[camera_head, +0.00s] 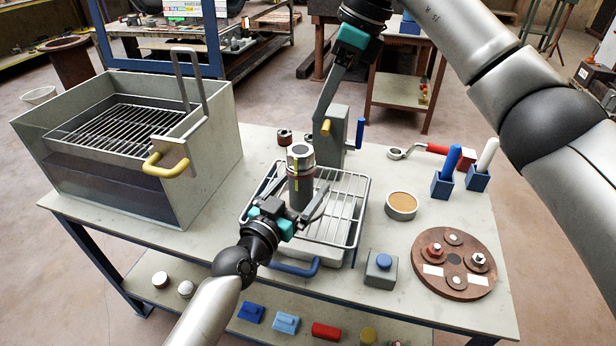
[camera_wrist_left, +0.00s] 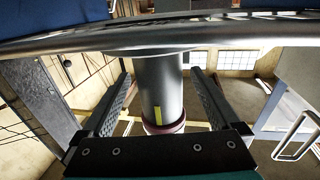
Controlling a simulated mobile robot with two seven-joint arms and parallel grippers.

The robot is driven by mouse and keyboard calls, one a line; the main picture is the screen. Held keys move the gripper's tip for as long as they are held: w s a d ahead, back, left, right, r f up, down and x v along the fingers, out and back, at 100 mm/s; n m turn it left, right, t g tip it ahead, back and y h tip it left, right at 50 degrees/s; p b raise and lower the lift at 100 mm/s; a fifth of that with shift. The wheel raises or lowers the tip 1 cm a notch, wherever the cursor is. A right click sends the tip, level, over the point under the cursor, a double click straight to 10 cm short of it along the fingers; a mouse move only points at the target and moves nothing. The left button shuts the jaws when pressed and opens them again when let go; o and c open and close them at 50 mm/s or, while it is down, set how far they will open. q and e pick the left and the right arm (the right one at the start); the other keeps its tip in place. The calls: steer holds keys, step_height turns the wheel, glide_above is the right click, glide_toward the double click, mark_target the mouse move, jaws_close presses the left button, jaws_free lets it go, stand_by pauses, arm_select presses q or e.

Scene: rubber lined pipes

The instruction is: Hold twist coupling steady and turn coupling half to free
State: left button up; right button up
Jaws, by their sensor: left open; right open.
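The twist coupling (camera_head: 300,188) stands upright on a wire rack, a dark grey cylinder with a reddish band. Its upper coupling half (camera_head: 300,157) is lighter metal with a yellow mark. My left gripper (camera_head: 304,184) is open, its fingers on either side of the coupling's lower body. In the left wrist view the coupling (camera_wrist_left: 161,82) stands between the open left fingers (camera_wrist_left: 160,88), with visible gaps on both sides; a yellow mark and red band show. My right gripper (camera_head: 342,92) is open and empty, above and behind the coupling, near a grey block.
The wire rack (camera_head: 345,215) sits over a tray with a blue handle. A grey upright block (camera_head: 333,140) stands close behind the coupling. A large bin (camera_head: 205,150) with a grate is at left. A round tin (camera_head: 401,206), ring spanner (camera_head: 412,152) and rusty flange (camera_head: 455,265) are at right.

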mark_target(308, 178)
arm_select(q)
steer(key=shift+x, duration=1.6)
jaws_close()
